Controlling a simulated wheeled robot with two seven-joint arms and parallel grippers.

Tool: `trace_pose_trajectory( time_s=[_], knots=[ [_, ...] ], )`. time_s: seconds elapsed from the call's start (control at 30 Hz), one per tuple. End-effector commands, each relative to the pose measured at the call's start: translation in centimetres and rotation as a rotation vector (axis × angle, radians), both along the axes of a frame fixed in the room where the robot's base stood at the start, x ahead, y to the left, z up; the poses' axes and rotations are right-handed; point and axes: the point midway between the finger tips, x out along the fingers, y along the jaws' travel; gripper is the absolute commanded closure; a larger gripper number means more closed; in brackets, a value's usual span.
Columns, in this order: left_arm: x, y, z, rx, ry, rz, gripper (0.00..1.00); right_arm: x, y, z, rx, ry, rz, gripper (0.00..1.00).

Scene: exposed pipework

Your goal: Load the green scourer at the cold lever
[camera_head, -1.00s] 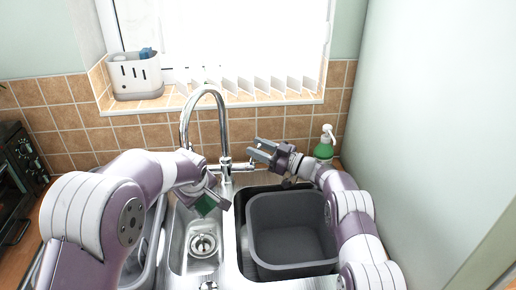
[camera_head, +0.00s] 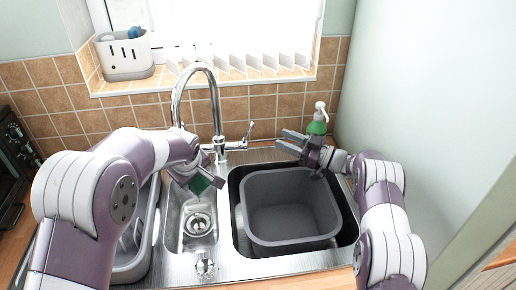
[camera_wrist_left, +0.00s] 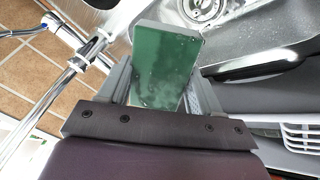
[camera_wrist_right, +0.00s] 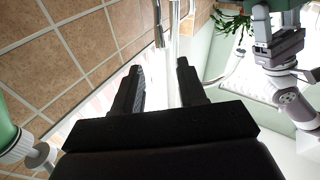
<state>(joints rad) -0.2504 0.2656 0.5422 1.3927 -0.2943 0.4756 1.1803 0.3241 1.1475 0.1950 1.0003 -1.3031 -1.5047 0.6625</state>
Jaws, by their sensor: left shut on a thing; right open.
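In the left wrist view the scourer (camera_wrist_left: 165,65) fills the space between the fingers. The chrome tap (camera_head: 215,115) has a lever (camera_head: 250,132) on its right side, tilted upward.
A grey washing-up bowl (camera_head: 290,240) sits in the large sink. A green soap bottle (camera_head: 318,120) stands behind my right gripper. A white caddy (camera_head: 125,55) is on the windowsill. The small bowl's drain (camera_head: 198,224) lies below the scourer. The right wall is close to my right arm.

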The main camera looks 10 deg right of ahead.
Motion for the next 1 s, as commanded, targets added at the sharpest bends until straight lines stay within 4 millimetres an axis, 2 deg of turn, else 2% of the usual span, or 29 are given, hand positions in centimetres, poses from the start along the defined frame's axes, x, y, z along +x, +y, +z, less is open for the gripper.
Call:
trace_pose_trajectory(
  time_s=[0.4,0.43,0.53,0.57,0.67,0.77,0.8,0.9,1.0],
  knots=[
    [0.0,0.0,0.0,0.0,0.0,0.0,0.64,0.0,0.0,0.0,0.0,0.0,0.0,0.59],
    [0.0,0.0,0.0,0.0,0.0,0.0,0.64,0.0,0.0,0.0,0.0,0.0,0.0,0.62],
    [0.0,0.0,0.0,0.0,0.0,0.0,0.64,0.1,0.7,0.3,0.006,-0.025,-0.009,0.95],
    [0.0,0.0,0.0,0.0,0.0,0.0,0.64,0.2,1.3,0.5,0.012,-0.05,-0.018,1.0],
    [0.0,0.0,0.0,0.0,0.0,0.0,0.64,0.8,4.8,2.1,0.041,-0.206,-0.113,1.0],
    [0.0,0.0,0.0,0.0,0.0,0.0,0.64,1.1,9.3,3.7,0.025,-0.412,-0.336,1.0],
    [0.0,0.0,0.0,0.0,0.0,0.0,0.64,1.0,10.8,3.9,-0.017,-0.484,-0.457,1.0],
    [0.0,0.0,0.0,0.0,0.0,0.0,0.64,-0.4,13.5,3.2,-0.223,-0.607,-0.766,1.0],
    [0.0,0.0,0.0,0.0,0.0,0.0,0.64,-3.1,14.7,1.4,-0.542,-0.659,-1.01,1.0]
  ],
)
